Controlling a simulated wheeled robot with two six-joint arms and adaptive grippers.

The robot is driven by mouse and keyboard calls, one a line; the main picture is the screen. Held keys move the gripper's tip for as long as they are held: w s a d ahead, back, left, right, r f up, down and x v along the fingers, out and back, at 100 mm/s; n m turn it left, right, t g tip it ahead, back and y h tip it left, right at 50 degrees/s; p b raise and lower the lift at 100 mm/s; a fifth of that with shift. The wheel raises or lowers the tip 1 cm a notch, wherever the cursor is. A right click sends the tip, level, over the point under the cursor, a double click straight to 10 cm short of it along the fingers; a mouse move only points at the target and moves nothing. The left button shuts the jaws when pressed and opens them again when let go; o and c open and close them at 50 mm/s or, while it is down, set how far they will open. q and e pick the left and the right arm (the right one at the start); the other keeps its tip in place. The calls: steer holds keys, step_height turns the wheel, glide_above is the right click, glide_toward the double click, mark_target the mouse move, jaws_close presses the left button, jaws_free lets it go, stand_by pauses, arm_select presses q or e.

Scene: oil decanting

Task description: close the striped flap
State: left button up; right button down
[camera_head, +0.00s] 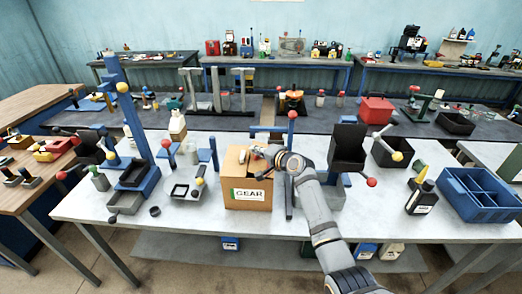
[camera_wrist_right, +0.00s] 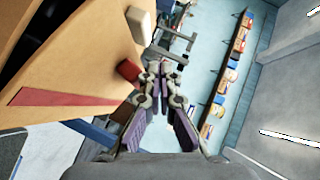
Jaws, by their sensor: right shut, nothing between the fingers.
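A tan box (camera_head: 247,190) with a GEAR label stands on the white table in the head view. In the right wrist view a tan panel (camera_wrist_right: 75,62) fills the upper left and carries a red stripe (camera_wrist_right: 65,97); it appears to be the striped flap. A dark gap (camera_wrist_right: 25,40) shows at its far left. My right gripper (camera_head: 272,155) is at the box's top right in the head view. In the wrist view its fingers (camera_wrist_right: 160,70) are shut and empty beside the panel's right edge; I cannot tell whether they touch it. My left gripper is not in view.
A blue post with a red ball (camera_head: 291,150) stands just right of the box. A black bin (camera_head: 347,145) stands farther right, and a blue divided tray (camera_head: 480,190) at the table's right. A blue-framed stand (camera_head: 138,120) is at left. Bare tabletop shows in front of the box.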

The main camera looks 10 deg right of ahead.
steer(key=shift+w+a+f, duration=0.1)
steer(key=shift+a+f, duration=0.3)
steer(key=shift+f, duration=0.15)
steer(key=shift+a, duration=0.1)
stand_by(0.3)
